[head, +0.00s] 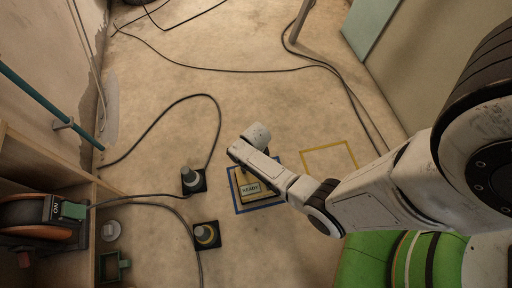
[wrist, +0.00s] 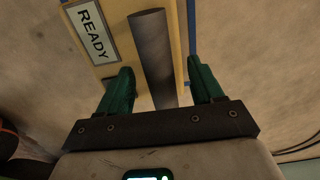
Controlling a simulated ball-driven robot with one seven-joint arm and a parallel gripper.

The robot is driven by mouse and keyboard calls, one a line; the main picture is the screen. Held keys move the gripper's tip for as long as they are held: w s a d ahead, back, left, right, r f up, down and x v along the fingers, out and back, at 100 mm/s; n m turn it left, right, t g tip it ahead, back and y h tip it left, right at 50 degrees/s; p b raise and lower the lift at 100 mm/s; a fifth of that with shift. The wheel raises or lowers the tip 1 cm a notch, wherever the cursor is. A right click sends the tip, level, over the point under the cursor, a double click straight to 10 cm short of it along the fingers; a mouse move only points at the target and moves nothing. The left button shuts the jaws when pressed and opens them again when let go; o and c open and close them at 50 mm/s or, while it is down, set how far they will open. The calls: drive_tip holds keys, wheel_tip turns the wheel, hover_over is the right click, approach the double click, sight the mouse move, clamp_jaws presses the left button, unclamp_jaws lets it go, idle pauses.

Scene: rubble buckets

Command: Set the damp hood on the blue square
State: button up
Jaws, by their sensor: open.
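The damp hood appears to be the yellow box with a READY label (head: 250,188), standing inside the blue square (head: 238,208) on the floor; my arm hides part of both. In the wrist view the hood's yellow top (wrist: 112,68) and READY label show, with a dark grey bar handle (wrist: 153,50) across it. My gripper (wrist: 160,70) is open, its green fingers on either side of the bar, with gaps visible on both sides. A strip of blue line (wrist: 191,15) shows at the hood's right.
An empty yellow outlined square (head: 330,158) lies to the right. Two dark-based fittings (head: 193,181) and (head: 206,236) with cables stand to the left. A wooden shelf with an orange reel (head: 38,212) is at far left. Cables cross the floor behind.

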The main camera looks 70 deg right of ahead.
wheel_tip(320, 180, up, 10)
drive_tip(key=p, duration=0.5)
drive_tip(key=shift+r, duration=0.1)
